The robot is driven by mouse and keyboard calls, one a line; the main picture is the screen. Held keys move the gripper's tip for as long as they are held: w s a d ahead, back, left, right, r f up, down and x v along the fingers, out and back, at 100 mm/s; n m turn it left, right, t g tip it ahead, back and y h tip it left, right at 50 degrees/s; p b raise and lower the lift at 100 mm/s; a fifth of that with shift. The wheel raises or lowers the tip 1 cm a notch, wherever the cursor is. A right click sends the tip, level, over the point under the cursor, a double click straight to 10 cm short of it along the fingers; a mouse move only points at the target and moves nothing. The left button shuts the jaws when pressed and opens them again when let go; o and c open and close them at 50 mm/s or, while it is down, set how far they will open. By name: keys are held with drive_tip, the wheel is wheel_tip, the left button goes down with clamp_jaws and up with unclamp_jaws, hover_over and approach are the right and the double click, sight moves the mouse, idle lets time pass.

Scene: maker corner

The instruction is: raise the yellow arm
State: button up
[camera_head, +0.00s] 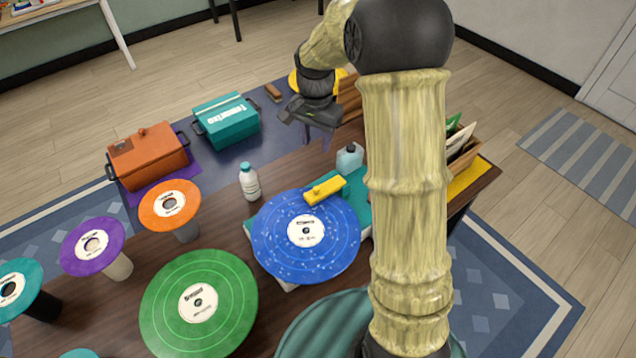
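The yellow arm (326,190) is a short, blocky bar with a small knob on top. It lies low over the upper right edge of a blue speckled record (283,247). Whether it touches the record I cannot tell. The record sits on a teal turntable (358,196), partly hidden by my arm. My gripper (318,138) is above the far part of the table, up and behind the yellow arm in the picture and apart from it. Its fingers are small and partly hidden, so their opening is unclear.
A white bottle (249,181) and a pale bottle (349,158) stand near the turntable. A green record (199,306), an orange disc (170,206) and a purple disc (92,247) are at left. Orange (148,158) and teal (227,122) boxes stand behind. A wooden crate (465,158) is right.

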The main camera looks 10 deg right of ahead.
sight(316, 187)
wheel_tip(316, 187, down, 18)
drive_tip(key=shift+r+p, duration=0.25)
drive_tip(key=shift+p, duration=0.9)
drive_tip(key=shift+w, duration=0.1)
drive_tip(key=shift+w+a, duration=0.1)
drive_tip(key=shift+w, duration=0.05)
drive_tip(key=c, duration=0.6)
drive_tip(key=shift+d, duration=0.2)
clamp_jaws()
drive_tip(key=shift+d+r, duration=0.1)
drive_tip(key=shift+d, duration=0.1)
drive_tip(key=shift+a, duration=0.3)
drive_tip(key=shift+a+r, duration=0.1)
